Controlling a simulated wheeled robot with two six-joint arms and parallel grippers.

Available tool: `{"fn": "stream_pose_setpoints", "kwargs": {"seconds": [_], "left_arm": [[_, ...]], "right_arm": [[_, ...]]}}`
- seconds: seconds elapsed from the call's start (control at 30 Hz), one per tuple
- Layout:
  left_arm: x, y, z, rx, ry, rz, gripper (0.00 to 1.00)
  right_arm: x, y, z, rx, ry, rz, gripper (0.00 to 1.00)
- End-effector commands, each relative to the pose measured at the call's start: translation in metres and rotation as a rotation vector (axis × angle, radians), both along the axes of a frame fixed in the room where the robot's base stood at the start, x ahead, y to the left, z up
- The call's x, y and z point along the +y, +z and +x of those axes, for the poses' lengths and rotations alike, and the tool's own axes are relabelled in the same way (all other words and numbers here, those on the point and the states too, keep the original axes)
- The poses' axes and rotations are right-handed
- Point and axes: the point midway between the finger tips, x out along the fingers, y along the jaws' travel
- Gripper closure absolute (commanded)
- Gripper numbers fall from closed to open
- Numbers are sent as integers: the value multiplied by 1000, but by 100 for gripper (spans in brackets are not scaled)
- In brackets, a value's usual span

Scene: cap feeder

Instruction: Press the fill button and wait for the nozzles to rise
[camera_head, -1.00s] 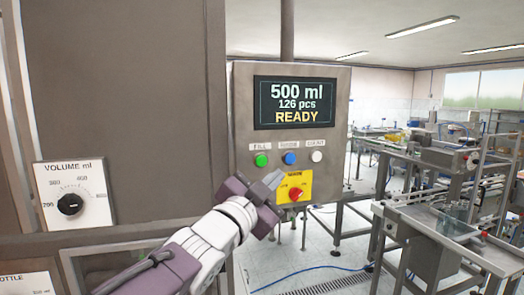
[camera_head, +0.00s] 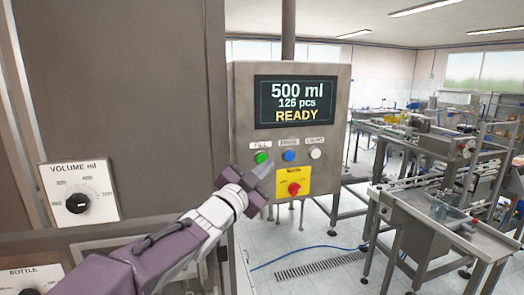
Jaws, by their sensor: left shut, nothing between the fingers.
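The control panel (camera_head: 340,100) is a grey metal box on a post. Its screen (camera_head: 295,102) reads 500 ml, 126 pcs and READY. The green fill button (camera_head: 262,157) is at the left of a row of labelled buttons, with a blue button (camera_head: 289,155) and a white button (camera_head: 315,153) beside it. My left gripper (camera_head: 268,170) is shut and empty, with its tips just below the green button. I cannot tell whether it touches the panel. My right gripper and the nozzles are not in view.
A red knob (camera_head: 294,189) on a yellow plate sits below the buttons, close to my left gripper. A volume dial (camera_head: 77,202) is on the cabinet (camera_head: 110,90) at left. Conveyor machinery (camera_head: 435,205) stands at right, with open tiled floor between.

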Motion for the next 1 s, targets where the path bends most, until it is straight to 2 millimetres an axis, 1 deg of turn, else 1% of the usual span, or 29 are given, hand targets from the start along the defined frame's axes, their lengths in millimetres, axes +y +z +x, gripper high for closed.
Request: {"fn": "stream_pose_setpoints", "kwargs": {"seconds": [0.03,0.1,0.23,1.0], "left_arm": [[2,2,5,0,1,1,100],[3,1,9,0,1,1,100],[4,0,13,0,0,0,100],[4,-1,13,-1,-1,0,100]], "right_arm": [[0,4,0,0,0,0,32],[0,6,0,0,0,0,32],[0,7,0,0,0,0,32],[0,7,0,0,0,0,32]]}}
